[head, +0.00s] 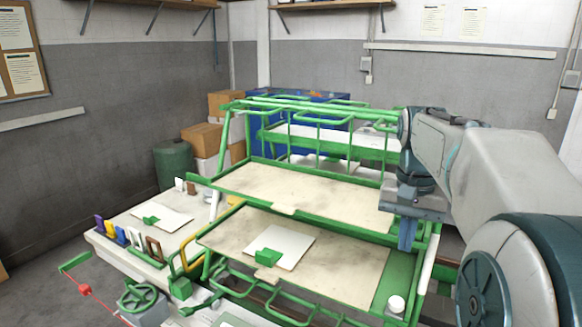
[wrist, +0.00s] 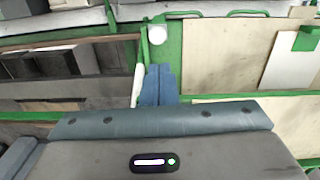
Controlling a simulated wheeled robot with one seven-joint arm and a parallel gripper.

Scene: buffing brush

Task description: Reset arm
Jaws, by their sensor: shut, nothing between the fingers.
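My gripper (head: 407,236) hangs from my arm at the right of the head view, in front of the right end of the green-framed rack. Its blue fingers are together with nothing between them. In the wrist view the closed fingers (wrist: 158,84) point toward a green upright bar beside a white post. I cannot tell whether they touch the frame. My arm comes in from the right edge of the head view, bent at the elbow.
The green rack has an upper board (head: 300,190) and a lower board (head: 340,262) with a white sheet and green clip (head: 268,257). A side table (head: 120,245) with coloured brushes or blocks stands left. Boxes (head: 203,136) and a green drum (head: 174,166) stand behind.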

